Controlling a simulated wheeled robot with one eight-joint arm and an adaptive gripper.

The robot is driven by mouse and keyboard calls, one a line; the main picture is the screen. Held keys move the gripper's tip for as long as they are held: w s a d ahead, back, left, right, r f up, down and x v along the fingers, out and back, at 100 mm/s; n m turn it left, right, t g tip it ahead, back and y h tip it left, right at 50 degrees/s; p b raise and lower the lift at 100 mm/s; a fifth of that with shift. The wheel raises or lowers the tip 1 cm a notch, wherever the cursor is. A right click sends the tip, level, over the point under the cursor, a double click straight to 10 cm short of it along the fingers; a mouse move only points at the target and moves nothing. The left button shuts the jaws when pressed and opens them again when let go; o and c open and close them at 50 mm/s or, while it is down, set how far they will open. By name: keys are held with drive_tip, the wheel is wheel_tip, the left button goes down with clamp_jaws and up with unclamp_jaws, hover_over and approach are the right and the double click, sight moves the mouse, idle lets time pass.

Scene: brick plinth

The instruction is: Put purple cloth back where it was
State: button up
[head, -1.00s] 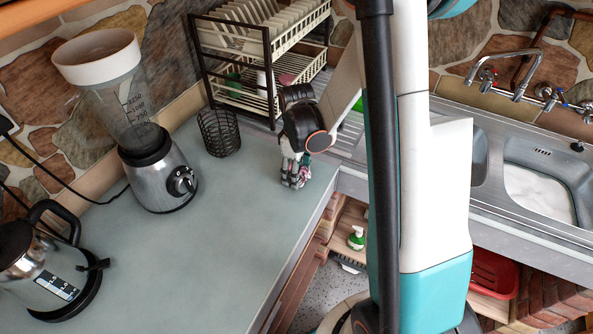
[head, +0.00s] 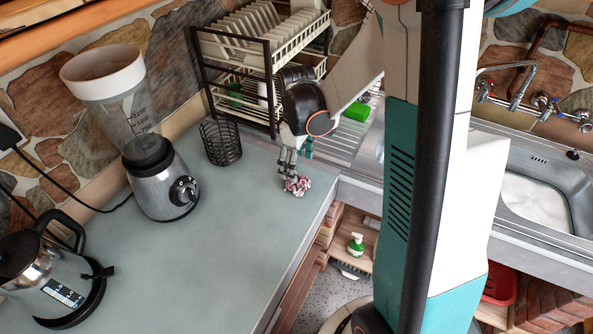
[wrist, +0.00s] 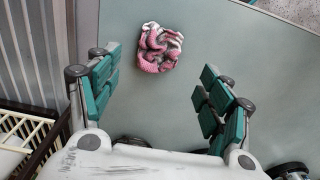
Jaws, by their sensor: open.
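A small crumpled pink-and-white cloth (head: 298,187) lies on the grey-green counter near its right edge. It is the only cloth I see, and it looks pink rather than purple. My gripper (head: 287,168) is just above and behind it. In the wrist view the cloth (wrist: 160,48) lies on the bare counter beyond the fingertips, apart from them. My gripper (wrist: 160,88) is open there, with its green-padded fingers spread wide and nothing between them.
A black wire basket (head: 221,142) and a dish rack (head: 262,50) stand behind my gripper. A blender (head: 155,165) and a kettle (head: 45,275) are on the left. The sink (head: 535,185) is at the right. The middle of the counter is clear.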

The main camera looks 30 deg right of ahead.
drive_tip(key=shift+r+p, duration=0.4)
drive_tip(key=shift+r, duration=1.8)
